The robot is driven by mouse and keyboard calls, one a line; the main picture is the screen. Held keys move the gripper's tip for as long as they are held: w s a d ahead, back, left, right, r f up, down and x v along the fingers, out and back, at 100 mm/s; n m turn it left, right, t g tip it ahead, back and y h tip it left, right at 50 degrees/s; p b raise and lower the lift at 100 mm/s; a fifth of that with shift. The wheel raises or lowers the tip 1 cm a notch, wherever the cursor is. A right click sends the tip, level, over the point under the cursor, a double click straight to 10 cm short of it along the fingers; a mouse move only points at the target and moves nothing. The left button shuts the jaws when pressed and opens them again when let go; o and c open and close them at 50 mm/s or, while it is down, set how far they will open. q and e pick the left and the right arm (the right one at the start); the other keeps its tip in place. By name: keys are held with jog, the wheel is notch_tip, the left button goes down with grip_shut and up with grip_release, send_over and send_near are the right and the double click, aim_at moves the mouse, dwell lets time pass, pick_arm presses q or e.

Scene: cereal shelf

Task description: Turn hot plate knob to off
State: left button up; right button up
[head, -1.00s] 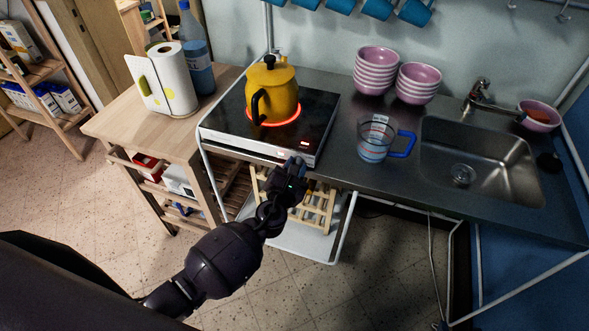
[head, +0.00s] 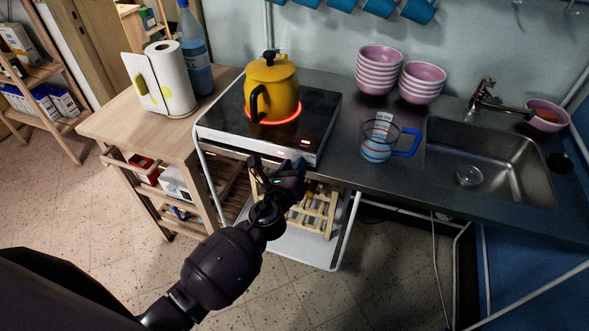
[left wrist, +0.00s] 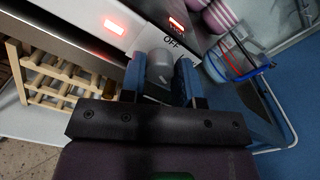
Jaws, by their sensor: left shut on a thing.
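The hot plate (head: 318,115) is a black glass top with a silver front, set in the counter. Its ring glows red under a yellow kettle (head: 271,88). In the left wrist view the grey knob (left wrist: 160,64) sits on the front panel, just below the printed word OFF (left wrist: 172,42). My left gripper (left wrist: 161,80) has its two blue fingers on either side of the knob and is shut on it. In the head view the left gripper (head: 298,166) is at the right end of the front panel and hides the knob. The right gripper is not in view.
Red lights (left wrist: 115,27) glow on the panel. A measuring cup with a blue handle (head: 379,140) stands right of the hot plate, before the sink (head: 480,165). Stacked pink bowls (head: 377,70) stand behind. A wooden rack (head: 318,212) is below the counter.

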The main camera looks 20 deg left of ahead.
pick_arm(q)
jog(key=shift+f+n, duration=0.2)
jog(key=shift+n, duration=11.2)
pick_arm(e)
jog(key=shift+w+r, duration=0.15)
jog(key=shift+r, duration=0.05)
pick_arm(q)
jog(key=shift+p, duration=0.3)
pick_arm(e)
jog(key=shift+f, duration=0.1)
